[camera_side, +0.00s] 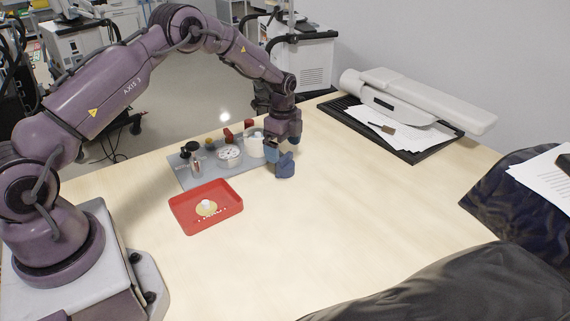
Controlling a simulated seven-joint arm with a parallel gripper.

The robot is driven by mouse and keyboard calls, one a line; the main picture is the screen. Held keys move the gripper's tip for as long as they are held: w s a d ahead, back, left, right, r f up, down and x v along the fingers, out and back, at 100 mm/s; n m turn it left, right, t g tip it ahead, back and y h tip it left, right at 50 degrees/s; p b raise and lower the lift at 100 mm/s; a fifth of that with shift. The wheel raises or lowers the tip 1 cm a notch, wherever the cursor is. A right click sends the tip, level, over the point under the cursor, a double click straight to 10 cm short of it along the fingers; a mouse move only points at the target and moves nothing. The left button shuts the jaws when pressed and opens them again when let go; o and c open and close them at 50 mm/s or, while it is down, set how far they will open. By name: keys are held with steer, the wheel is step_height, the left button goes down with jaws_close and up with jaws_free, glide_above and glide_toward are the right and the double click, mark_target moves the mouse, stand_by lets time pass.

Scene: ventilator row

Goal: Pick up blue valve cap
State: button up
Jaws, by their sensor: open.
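A dark blue piece (285,166), which looks like the blue valve cap, is at the right end of the grey plate, on or just above the table. My gripper (280,151) is open and points down directly over it. A lighter blue-grey part beside the piece seems to be one of my fingers. The other finger is hard to make out. At this size I cannot tell whether the fingers are around the piece or only above it, or whether they touch it.
A grey plate (186,180) holds a white round dial (229,155), a pale cup (254,143) and small dark, red and yellow parts. A red tray (182,223) with small pieces stands in front. A black tray with papers (402,134) lies at the back right. The table's middle is clear.

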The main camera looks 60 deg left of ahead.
mark_target(285, 156)
steer(key=f, duration=0.5)
steer(key=shift+w+d+f, duration=0.15)
steer(key=shift+w+f, duration=0.1)
steer(key=shift+f, duration=0.1)
steer(key=c, duration=0.7)
